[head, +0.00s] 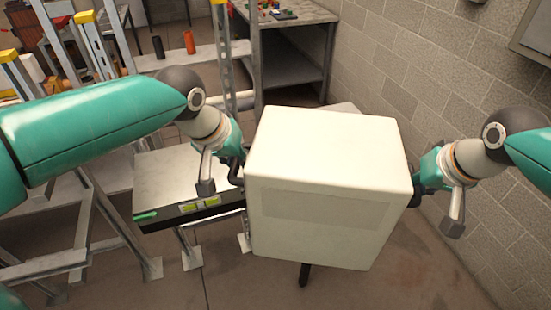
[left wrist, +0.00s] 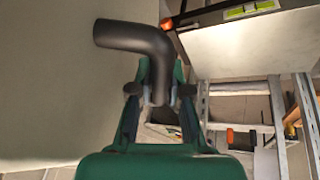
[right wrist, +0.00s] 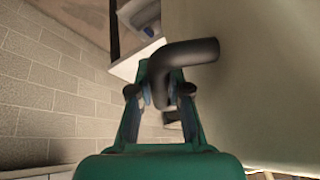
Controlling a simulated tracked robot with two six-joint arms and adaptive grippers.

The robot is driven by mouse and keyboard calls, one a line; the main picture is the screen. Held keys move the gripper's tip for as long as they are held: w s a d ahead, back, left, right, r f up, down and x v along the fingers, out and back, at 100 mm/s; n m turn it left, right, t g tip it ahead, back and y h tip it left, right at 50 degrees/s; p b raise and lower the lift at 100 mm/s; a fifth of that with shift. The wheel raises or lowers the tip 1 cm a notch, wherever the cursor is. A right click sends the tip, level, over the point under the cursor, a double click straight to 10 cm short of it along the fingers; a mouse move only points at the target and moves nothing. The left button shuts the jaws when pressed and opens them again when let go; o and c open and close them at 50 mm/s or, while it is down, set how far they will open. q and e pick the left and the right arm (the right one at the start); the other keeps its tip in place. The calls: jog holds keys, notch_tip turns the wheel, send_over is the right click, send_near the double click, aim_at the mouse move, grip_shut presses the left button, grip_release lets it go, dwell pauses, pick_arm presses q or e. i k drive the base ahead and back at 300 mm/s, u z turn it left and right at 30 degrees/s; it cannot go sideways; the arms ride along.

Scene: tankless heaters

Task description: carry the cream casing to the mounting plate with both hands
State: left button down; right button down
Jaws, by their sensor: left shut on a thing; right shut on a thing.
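The cream casing (head: 325,165) is a large box held in the air in the middle of the head view, its top and front face showing. A dark bent handle sticks out of each side. My left gripper (head: 238,172) is at its left side, shut on the left handle (left wrist: 140,38), as the left wrist view shows. My right gripper (head: 416,192) is at its right side, shut on the right handle (right wrist: 190,54) in the right wrist view. The casing hides much of what lies behind it. I cannot pick out the mounting plate for certain.
A metal-topped bench (head: 172,172) with a dark front edge and a green-yellow level (head: 200,203) stands left of the casing. A grey shelf table (head: 290,55) stands behind. A block wall (head: 430,65) runs along the right. Stepladders (head: 105,45) stand at left. Floor shows below right.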

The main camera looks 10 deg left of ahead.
aim_at(193, 166)
jog(key=u, duration=0.15)
jog(key=i, duration=0.25)
jog(key=u, duration=1.35)
jog(key=i, duration=0.85)
jog(key=z, duration=0.55)
